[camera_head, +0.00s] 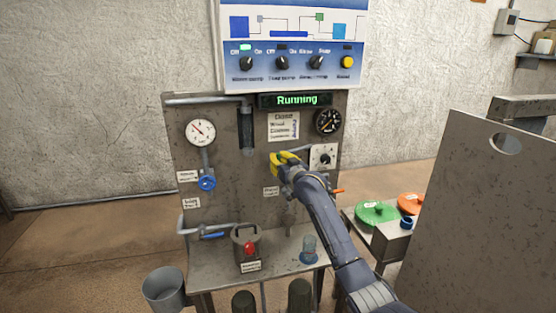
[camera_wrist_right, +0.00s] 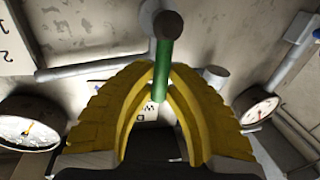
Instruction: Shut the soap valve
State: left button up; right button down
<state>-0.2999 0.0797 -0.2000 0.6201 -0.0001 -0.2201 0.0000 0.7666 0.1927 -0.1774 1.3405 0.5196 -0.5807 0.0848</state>
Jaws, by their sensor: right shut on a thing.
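My right gripper (camera_head: 284,159) has yellow fingers and reaches to the middle of the grey machine panel (camera_head: 240,205). In the right wrist view, my gripper (camera_wrist_right: 161,85) is shut on a green valve handle (camera_wrist_right: 162,72) with a dark round end. The handle sits by a grey pipe (camera_wrist_right: 92,68). In the head view, the fingers hide the handle. The labels are too small to read, so I cannot tell whether this handle belongs to the soap valve. My left gripper is not in view.
A blue handwheel (camera_head: 207,183), a blue lever (camera_head: 213,236) and an orange handle (camera_head: 338,190) are nearby. The display (camera_head: 297,100) reads "Running". A large grey plate (camera_head: 480,220) fills the right side.

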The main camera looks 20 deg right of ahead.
jog(key=shift+d, duration=0.1)
jog(key=d+f+m+t+h, duration=0.2)
jog(key=d+f+m, duration=0.3)
jog(key=m, duration=1.5)
jog(key=shift+d+f+h, duration=0.35)
jog(key=shift+f+h, duration=0.2)
jog(key=shift+h, duration=0.25)
jog(key=shift+s, duration=0.1)
jog(key=c, duration=1.4)
grip_release()
jog(key=s, duration=0.4)
jog(key=s+f, duration=0.1)
jog(key=s, duration=0.3)
jog(key=s+f, duration=0.1)
jog(key=s, duration=0.2)
jog(key=shift+s+a+f, duration=0.15)
jog(key=shift+s, duration=0.25)
